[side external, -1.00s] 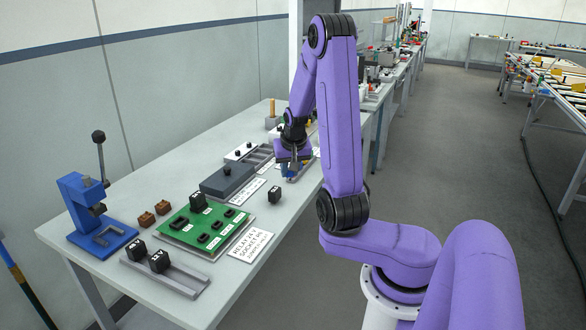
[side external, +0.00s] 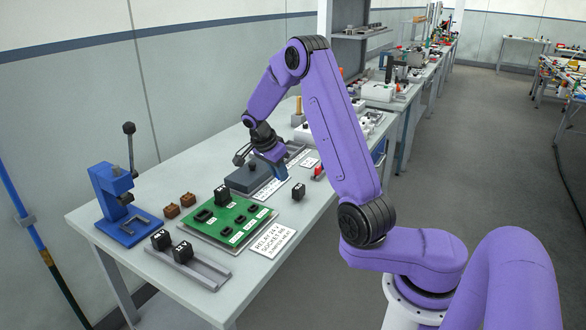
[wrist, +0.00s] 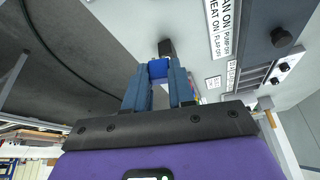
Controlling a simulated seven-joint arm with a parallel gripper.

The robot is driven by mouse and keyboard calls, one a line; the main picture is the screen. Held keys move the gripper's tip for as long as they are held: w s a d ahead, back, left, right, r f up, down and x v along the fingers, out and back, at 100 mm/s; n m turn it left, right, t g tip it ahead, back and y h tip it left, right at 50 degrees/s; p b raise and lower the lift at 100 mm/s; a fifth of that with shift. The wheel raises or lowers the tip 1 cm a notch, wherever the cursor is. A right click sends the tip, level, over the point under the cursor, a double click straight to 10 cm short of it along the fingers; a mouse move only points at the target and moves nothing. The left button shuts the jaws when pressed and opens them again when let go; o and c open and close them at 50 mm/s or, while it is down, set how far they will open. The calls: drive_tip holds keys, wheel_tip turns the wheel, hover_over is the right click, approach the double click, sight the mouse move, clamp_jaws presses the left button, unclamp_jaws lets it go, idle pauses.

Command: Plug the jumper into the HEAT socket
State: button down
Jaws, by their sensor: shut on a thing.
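My gripper (side external: 280,176) is above the table beside the dark grey box, clear of the green board. In the wrist view its blue fingers (wrist: 158,76) are shut on a small blue block (wrist: 158,69), which I take to be the jumper. In the side view the block cannot be told apart from the fingers. The green board (side external: 196,229) lies to the left with several black sockets and one upright black relay (side external: 222,194). Its socket labels are too small to read, so I cannot tell which is HEAT.
A black block (side external: 298,192) stands near the table's front edge, and likely shows beyond the fingertips (wrist: 165,47). The grey box (side external: 246,179) has a black knob. A printed card (side external: 273,241), a rail (side external: 190,268) with two black blocks and a blue lever press (side external: 120,205) surround the board.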

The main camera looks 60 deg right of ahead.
drive_tip(key=w+a+m+g+y, duration=0.1)
drive_tip(key=w+a+m+y, duration=0.1)
drive_tip(key=a+m, duration=0.3)
drive_tip(key=w+a+f+m+g+y, duration=0.1)
drive_tip(key=w+a+m, duration=0.4)
drive_tip(key=m, duration=0.5)
drive_tip(key=shift+a+f+g+y, duration=0.15)
drive_tip(key=shift+a+g+y, duration=0.5)
drive_tip(key=shift+g+y, duration=0.05)
hover_over(242, 218)
drive_tip(key=w, duration=0.1)
drive_tip(key=shift+f, duration=2.85)
drive_tip(key=shift+f, duration=0.95)
drive_tip(key=c, duration=0.9)
unclamp_jaws()
drive_tip(key=shift+a, duration=0.1)
drive_tip(key=shift+w+r, duration=0.1)
drive_tip(key=shift+w, duration=0.05)
